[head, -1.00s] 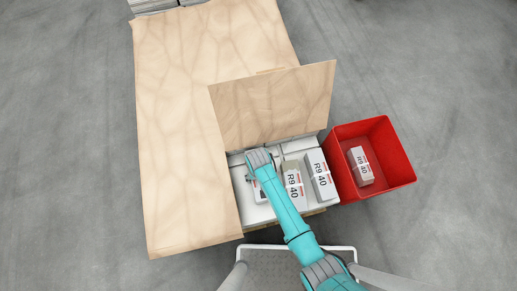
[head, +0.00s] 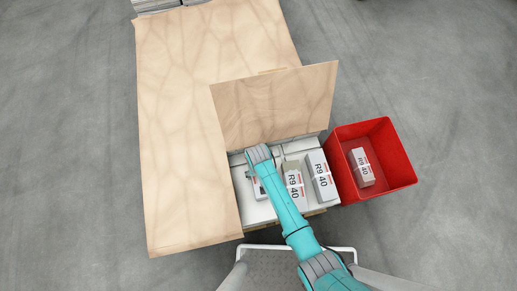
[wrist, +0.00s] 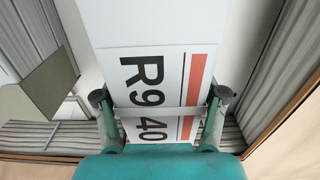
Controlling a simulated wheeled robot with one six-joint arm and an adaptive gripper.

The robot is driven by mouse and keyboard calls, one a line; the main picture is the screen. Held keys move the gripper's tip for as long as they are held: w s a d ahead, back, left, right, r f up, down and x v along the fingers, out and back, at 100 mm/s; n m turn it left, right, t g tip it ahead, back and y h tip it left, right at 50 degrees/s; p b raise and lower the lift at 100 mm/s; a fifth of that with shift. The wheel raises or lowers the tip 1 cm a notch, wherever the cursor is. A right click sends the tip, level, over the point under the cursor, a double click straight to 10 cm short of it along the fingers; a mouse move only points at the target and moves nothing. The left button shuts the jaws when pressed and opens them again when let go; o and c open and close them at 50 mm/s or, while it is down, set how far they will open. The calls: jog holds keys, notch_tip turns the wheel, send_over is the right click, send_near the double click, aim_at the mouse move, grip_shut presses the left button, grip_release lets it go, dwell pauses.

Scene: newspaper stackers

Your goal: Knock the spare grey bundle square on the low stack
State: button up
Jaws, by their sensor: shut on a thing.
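In the wrist view my gripper (wrist: 160,97) is shut on a pale bundle (wrist: 145,68) marked "R9 40" with a red stripe, one finger on each side and a band across it. In the head view my gripper (head: 258,156) is at the left of the low stack (head: 262,213), below the wooden board; my arm hides most of the held bundle (head: 258,188). Two more pale grey "R9 40" bundles lie on the stack to the right, a middle one (head: 294,178) and a right one (head: 321,168). Which bundle is the spare cannot be told by look.
A red crate (head: 403,165) with one "R9 40" bundle (head: 362,168) in it stands at the right of the stack. A raised wooden board (head: 275,105) is behind the stack, and a large one (head: 185,120) borders its left. Paper stacks (wrist: 295,60) rise close beside the held bundle.

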jog(key=shift+w+a+r, duration=0.15)
jog(key=shift+w+a, duration=0.1)
jog(key=shift+w, duration=0.45)
dwell(0.9)
jog(key=shift+s, duration=0.1)
jog(key=shift+s+d, duration=0.3)
jog(key=shift+s, duration=0.55)
jog(key=shift+s+d, duration=0.25)
jog(key=shift+s, duration=0.6)
jog(key=shift+r, duration=2.9)
